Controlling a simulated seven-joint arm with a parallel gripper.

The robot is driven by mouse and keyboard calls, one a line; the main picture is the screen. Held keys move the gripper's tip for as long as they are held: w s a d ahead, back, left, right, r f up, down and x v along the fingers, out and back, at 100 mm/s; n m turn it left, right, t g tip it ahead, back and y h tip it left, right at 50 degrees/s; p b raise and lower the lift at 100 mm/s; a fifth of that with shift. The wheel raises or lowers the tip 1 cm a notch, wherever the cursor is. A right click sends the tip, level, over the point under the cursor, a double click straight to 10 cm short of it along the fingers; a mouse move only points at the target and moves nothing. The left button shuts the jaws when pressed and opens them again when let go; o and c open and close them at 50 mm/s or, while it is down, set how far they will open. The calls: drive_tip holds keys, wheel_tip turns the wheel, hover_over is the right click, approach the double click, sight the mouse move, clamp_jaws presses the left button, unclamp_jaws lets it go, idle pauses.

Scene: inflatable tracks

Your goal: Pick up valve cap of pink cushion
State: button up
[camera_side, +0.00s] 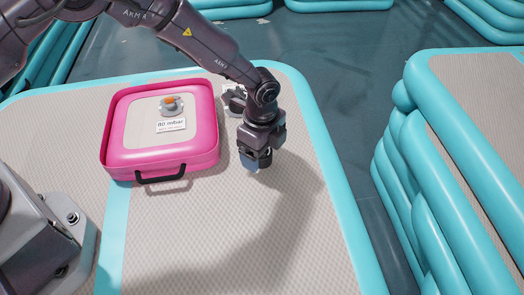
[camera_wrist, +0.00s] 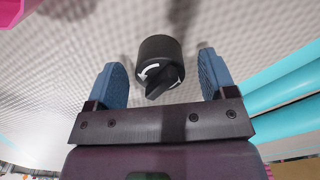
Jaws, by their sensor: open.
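The pink cushion (camera_side: 160,130) lies flat on the beige surface, left of my gripper, with a grey valve with an orange centre (camera_side: 171,104) on top. A black cap with white curved arrows and a raised grip bar (camera_wrist: 158,68) is on the beige surface beside the cushion. It shows only as a dark shape at my fingers in the side view (camera_side: 266,159). My gripper (camera_side: 257,162) points down beside the cushion. In the wrist view its blue fingers are open, one on each side of the cap, with visible gaps. Whether they reach its height is unclear.
The cushion carries a white label reading 80 mbar (camera_side: 171,126) and a black handle (camera_side: 160,176). A grey and white object (camera_side: 234,98) is partly hidden behind my wrist. The beige surface (camera_side: 200,240) in front is clear. Another inflatable track (camera_side: 440,150) stands right across a gap.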

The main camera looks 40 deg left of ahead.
drive_tip(key=shift+f, duration=0.25)
drive_tip(key=c, duration=1)
drive_tip(key=shift+r, duration=0.15)
